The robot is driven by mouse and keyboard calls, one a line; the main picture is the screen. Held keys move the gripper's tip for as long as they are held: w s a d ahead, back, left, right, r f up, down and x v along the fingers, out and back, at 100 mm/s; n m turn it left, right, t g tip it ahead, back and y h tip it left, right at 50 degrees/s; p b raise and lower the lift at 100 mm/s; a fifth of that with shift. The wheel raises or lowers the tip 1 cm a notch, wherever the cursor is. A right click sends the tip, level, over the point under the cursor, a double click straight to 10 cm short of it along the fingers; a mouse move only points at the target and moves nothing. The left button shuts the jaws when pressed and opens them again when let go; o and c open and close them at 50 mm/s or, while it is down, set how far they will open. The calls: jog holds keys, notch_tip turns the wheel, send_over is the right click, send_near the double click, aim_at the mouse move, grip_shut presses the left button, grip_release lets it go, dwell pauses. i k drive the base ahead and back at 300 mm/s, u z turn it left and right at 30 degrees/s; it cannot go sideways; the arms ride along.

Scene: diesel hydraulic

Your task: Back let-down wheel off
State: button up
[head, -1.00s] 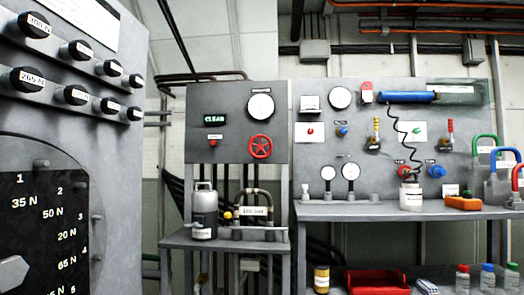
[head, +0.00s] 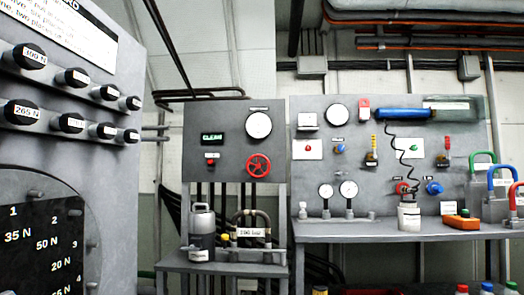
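A red spoked handwheel (head: 258,165) is on the grey upright panel (head: 222,168) left of centre in the head view. It is the only wheel-shaped control I see, and I cannot read a let-down label on it. A round white gauge (head: 259,125) sits above it. A dark display (head: 212,138) reading "CLEAR" in green is to its left, over a small red button (head: 210,160). How far the wheel is turned cannot be told. My gripper is not in view.
A large grey cabinet (head: 118,60) with black labelled knobs (head: 72,77) stands close on the left. Below the wheel, a small bench (head: 222,268) holds a grey canister (head: 201,232) and piping. A longer bench (head: 380,231) with gauges and fittings extends right.

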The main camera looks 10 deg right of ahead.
aim_at(258, 166)
jog(key=z, duration=0.5)
jog(key=k, duration=0.6)
jog(key=z, duration=0.4)
jog(key=i, duration=1.1)
jog(key=u, duration=0.45)
